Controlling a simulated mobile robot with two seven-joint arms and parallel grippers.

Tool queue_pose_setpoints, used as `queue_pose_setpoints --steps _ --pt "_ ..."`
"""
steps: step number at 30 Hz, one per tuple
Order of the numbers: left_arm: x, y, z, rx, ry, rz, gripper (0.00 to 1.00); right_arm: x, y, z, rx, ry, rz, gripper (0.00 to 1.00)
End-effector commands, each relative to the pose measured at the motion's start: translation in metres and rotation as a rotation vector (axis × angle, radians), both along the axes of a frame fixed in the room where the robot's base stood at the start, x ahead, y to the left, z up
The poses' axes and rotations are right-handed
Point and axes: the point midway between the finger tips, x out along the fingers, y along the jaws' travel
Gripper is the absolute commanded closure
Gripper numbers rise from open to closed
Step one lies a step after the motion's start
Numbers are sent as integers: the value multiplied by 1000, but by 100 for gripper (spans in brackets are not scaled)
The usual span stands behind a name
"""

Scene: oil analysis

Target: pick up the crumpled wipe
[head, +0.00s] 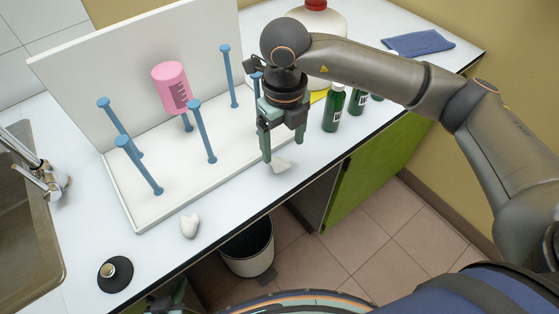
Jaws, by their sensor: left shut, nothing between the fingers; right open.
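A small pale, irregular piece (281,166), which looks like a crumpled wipe, lies at the counter's front edge, just right of the white rack base. My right gripper (282,147) points down right above it, with its fingers apart and nothing visibly held. One fingertip overlaps the piece's left side in the picture; I cannot tell whether they touch. A second white, rounded lump (190,226) lies on the counter in front of the rack; it could also be a wipe. My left gripper (166,299) shows only partly at the bottom edge, below the counter front, shut and empty.
A white pegboard rack (150,212) with blue pegs holds a pink bottle (171,87). Green bottles (334,108) stand right of my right gripper. A black round item (115,274) sits front left, near the sink (22,235). A bin (247,250) stands on the floor.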

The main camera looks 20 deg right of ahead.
Motion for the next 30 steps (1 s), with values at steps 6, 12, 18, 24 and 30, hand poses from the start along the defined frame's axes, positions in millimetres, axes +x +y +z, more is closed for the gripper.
queue_pose_setpoints --steps 6,12,18,24,30 --pt "0 0 7 0 -1 0 100 -1 6 -25 0 5 0 16" --pt "1 0 9 0 -2 -1 100 0 7 -50 1 1 0 16" --pt "1 0 9 0 -3 -1 100 0 7 -54 1 0 1 16" --pt "1 0 9 0 -2 -1 100 1 7 -54 1 0 0 29" --pt "1 0 9 0 -2 -1 100 1 7 -53 1 0 0 52"
